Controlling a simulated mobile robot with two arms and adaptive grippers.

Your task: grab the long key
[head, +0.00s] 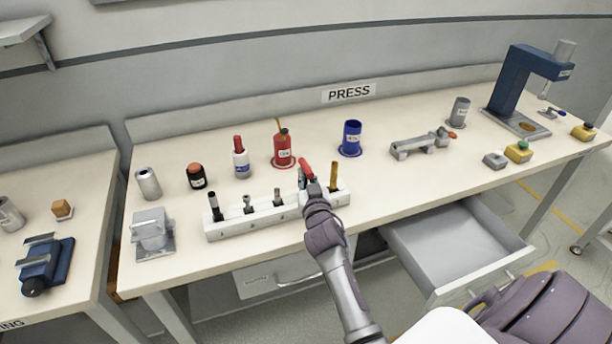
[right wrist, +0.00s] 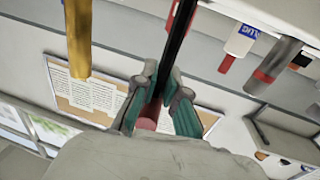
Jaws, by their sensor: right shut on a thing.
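My right gripper (head: 308,183) is at the white tool rack (head: 225,229), between the yellow rod (head: 333,176) and the grey tool (head: 278,197). In the right wrist view its teal fingers (right wrist: 160,103) are shut on a slim black shaft with a red end near the palm. I take this to be the long key (right wrist: 178,45); its red end shows above the gripper in the head view (head: 306,168). The gripper hides its lower part in the head view, so I cannot tell whether it is still seated in the rack. My left gripper is not in view.
Behind the rack stand a red oil can (head: 283,152), a white bottle (head: 241,163), a black jar (head: 196,177) and a blue cup (head: 351,138). A blue press (head: 520,85) stands far right. An open drawer (head: 455,245) juts out below the bench.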

